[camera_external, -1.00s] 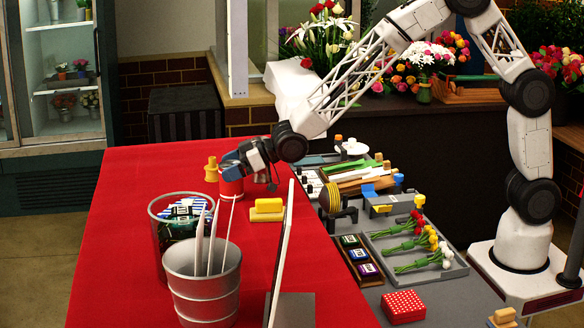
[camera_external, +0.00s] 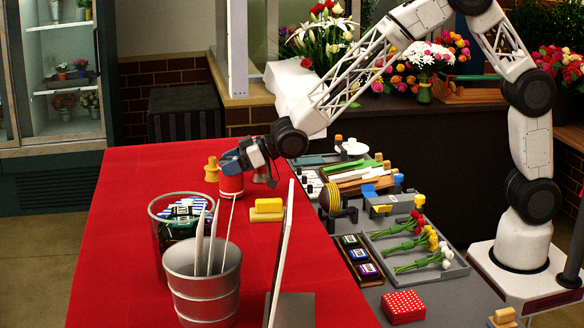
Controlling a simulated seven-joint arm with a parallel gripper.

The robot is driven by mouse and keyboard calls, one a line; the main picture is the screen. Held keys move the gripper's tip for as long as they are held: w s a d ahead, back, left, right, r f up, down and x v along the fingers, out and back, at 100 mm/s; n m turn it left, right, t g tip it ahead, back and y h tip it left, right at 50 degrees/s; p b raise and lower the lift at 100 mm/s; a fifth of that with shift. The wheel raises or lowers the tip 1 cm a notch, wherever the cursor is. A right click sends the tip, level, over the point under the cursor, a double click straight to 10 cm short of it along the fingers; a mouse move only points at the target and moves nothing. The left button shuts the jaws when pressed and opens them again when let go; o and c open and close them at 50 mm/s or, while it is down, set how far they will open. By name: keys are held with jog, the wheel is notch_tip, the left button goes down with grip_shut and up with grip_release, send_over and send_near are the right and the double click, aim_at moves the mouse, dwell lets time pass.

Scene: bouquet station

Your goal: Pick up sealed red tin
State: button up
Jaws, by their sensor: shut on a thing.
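The red tin (camera_external: 231,186) stands on the red-covered table, behind the metal bucket. It is a small red cylinder with a pale band near its base. My gripper (camera_external: 231,168) is at the top of the tin, shut on it, and hides the upper part. The front of the tin is partly crossed by a thin stick rising from the bucket. I cannot tell whether the tin's base is clear of the cloth.
A yellow stamp-like object (camera_external: 211,169) stands just left of the tin, and a yellow block (camera_external: 268,206) lies to the right. A thin upright panel (camera_external: 281,250) stands at right. The table's left side is clear.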

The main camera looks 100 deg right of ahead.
jog(key=shift+r, duration=0.55)
jog(key=shift+s+r, duration=0.35)
jog(key=shift+r, duration=0.4)
jog(key=s+a+r, duration=0.1)
jog(key=s+a, duration=0.2)
jog(key=s, duration=1.2)
jog(key=shift+r, duration=0.2)
